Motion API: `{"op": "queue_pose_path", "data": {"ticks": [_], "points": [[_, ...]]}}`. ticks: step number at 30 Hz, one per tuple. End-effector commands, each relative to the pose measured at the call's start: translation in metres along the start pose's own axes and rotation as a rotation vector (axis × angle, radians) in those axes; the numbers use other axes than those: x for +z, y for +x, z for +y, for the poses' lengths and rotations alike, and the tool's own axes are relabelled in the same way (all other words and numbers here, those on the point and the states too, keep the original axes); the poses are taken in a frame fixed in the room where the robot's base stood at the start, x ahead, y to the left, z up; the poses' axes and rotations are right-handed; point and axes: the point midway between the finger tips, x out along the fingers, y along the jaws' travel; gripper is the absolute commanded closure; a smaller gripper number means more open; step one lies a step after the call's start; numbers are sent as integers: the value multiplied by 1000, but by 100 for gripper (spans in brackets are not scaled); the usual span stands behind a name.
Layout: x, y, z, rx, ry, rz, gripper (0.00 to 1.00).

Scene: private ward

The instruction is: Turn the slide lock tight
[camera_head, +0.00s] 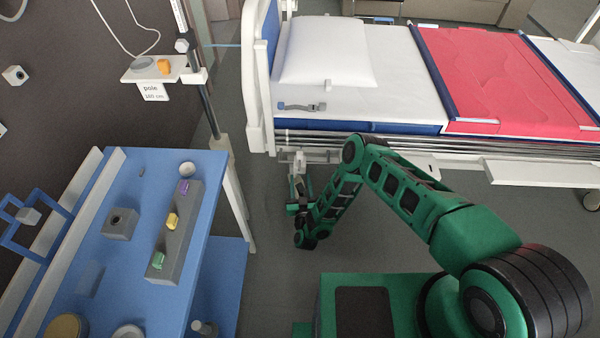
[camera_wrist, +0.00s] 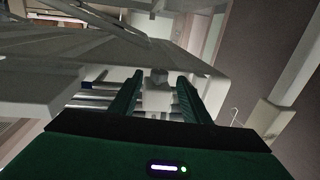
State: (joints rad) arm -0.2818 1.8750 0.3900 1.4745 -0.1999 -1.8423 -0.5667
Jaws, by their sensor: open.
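A small pale block with a grey knob-like piece (camera_head: 299,159), which seems to be the slide lock, is on the rail at the near side of the bed. In the wrist view this pale block (camera_wrist: 158,98) shows between my two fingers, with a small grey piece at its top. My gripper (camera_head: 297,182) is open just in front of it, below the bed's edge. In the wrist view my gripper's green fingers (camera_wrist: 160,90) stand on either side of the block. Whether they touch it I cannot tell.
The bed frame (camera_head: 345,138) and its mattress lie just beyond my gripper. A blue table (camera_head: 125,185) with a grey block of coloured pieces stands at left. A pole (camera_head: 207,100) with a small shelf (camera_head: 185,75) rises beside it. Grey floor between table and bed is clear.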

Motion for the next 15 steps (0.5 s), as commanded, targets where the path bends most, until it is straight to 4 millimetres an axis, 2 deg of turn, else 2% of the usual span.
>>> {"op": "queue_pose_path", "data": {"ticks": [1,6,15], "points": [[-1,10,2,3,0,2,57],[0,34,2,3,1,1,57],[0,49,2,3,1,-1,57]]}}
